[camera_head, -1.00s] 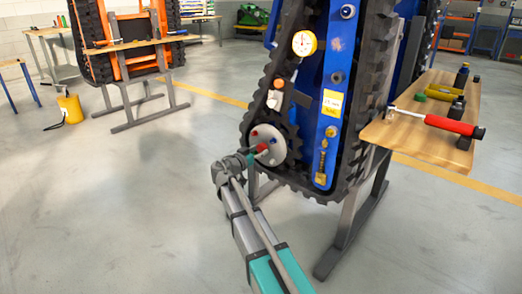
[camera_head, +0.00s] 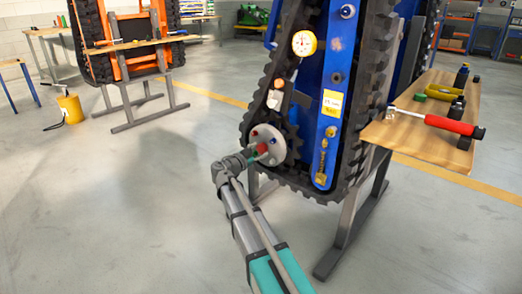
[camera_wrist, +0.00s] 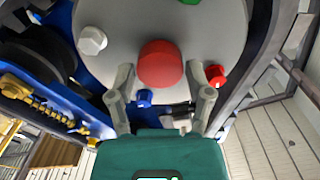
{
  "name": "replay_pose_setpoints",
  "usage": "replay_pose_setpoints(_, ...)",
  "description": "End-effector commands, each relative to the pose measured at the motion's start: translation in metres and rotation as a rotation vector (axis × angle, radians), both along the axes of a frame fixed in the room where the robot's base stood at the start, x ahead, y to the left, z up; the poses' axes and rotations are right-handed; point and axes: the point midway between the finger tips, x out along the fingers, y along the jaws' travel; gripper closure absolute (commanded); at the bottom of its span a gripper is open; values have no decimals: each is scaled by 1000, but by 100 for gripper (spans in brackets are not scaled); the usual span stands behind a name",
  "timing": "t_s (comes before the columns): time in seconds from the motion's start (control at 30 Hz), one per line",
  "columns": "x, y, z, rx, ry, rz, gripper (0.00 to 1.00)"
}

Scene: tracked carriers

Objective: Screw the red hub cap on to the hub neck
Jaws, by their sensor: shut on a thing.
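The round grey hub plate (camera_head: 275,157) is on the lower front of the blue tracked carrier. The red hub cap (camera_wrist: 160,64) is at the middle of the plate in the wrist view, and it shows small in the head view (camera_head: 262,148). My gripper (camera_wrist: 160,76) has one finger on each side of this cap and is shut on it. The hub neck is hidden behind the cap, so I cannot tell how far the cap sits on it. In the head view my gripper (camera_head: 257,153) is right at the plate.
Around the cap on the plate are a white bolt (camera_wrist: 91,40), a blue one (camera_wrist: 144,97), a smaller red one (camera_wrist: 215,75) and a green one (camera_wrist: 190,2). Black track (camera_head: 244,125) surrounds the plate. A wooden shelf (camera_head: 405,135) holds a red-handled tool (camera_head: 450,125).

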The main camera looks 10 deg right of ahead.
Motion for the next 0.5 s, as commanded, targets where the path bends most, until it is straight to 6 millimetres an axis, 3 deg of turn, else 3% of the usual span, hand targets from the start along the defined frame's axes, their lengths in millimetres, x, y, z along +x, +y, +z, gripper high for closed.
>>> replay_pose_setpoints(0.5,0,0,0,183,-253,1,81)
